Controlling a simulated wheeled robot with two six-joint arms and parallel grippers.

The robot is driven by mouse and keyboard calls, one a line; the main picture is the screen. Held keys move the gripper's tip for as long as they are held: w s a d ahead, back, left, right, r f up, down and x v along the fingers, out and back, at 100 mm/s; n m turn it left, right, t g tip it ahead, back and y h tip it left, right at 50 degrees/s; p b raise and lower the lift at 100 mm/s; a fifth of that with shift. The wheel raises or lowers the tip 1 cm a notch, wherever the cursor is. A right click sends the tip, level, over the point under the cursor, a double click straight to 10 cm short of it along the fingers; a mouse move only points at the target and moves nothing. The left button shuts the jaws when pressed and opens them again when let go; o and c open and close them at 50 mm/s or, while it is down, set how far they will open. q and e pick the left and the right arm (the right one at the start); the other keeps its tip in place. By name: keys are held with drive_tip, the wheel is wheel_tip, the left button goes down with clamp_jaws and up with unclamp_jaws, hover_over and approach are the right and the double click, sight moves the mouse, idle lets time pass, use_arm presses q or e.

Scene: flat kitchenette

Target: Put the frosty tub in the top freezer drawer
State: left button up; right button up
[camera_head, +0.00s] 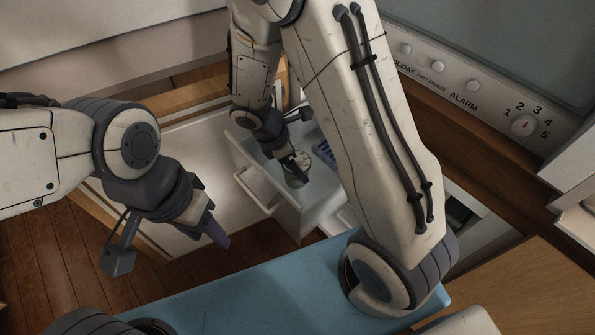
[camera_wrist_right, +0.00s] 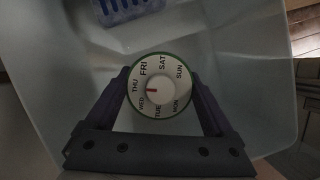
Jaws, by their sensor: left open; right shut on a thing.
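The frosty tub (camera_wrist_right: 160,85) is round, with a green-rimmed white lid marked with weekdays around a dial. My right gripper (camera_head: 298,172) is shut on the tub, with a finger on each side of it in the right wrist view. The tub (camera_head: 296,181) is partly hidden by the gripper in the head view. Both are inside the pulled-out, translucent freezer drawer (camera_head: 262,189). The drawer's floor and walls surround the tub in the right wrist view. I cannot tell whether the tub touches the floor. My left gripper (camera_head: 217,232) is open and empty, left of the drawer.
A blue ice tray (camera_wrist_right: 125,10) lies in the drawer beyond the tub; it also shows in the head view (camera_head: 326,153). The open white door (camera_head: 185,150) stands left of the drawer. A control panel (camera_head: 470,85) is at upper right. Wooden floor (camera_head: 60,270) shows at lower left.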

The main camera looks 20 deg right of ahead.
drive_tip(key=shift+f+b, duration=0.45)
drive_tip(key=shift+f, duration=1.2)
drive_tip(key=shift+f, duration=0.2)
drive_tip(key=o, duration=1.5)
drive_tip(key=shift+c, duration=0.2)
drive_tip(key=shift+r, duration=0.15)
drive_tip(key=shift+a+r, duration=0.15)
drive_tip(key=shift+r, duration=0.2)
drive_tip(key=p+v, duration=0.3)
drive_tip(key=v, duration=0.8)
drive_tip(key=shift+r+p, duration=0.15)
drive_tip(key=shift+p, duration=0.15)
